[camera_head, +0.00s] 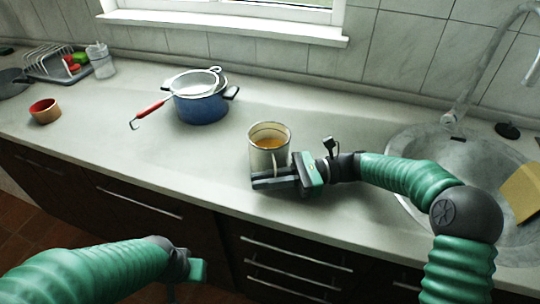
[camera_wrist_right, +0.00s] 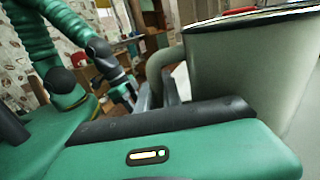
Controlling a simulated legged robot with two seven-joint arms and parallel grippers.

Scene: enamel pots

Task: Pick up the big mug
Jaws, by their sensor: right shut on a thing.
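The big mug (camera_head: 268,152) is cream-white with a dark rim and holds something orange-brown. It stands upright at the front middle of the counter; I cannot tell whether its base touches the counter. My right gripper (camera_head: 268,181) is at its near side, shut on it, apparently at the handle. In the right wrist view the mug (camera_wrist_right: 240,85) fills the right side, its handle (camera_wrist_right: 160,72) by the dark fingers. My left gripper (camera_head: 190,270) is low in front of the counter, away from the mug; its fingers are unclear.
A blue pot (camera_head: 202,106) with a red-handled strainer (camera_head: 193,84) stands behind left. A sink (camera_head: 408,141) with a tap is at right. The counter left of the mug is clear.

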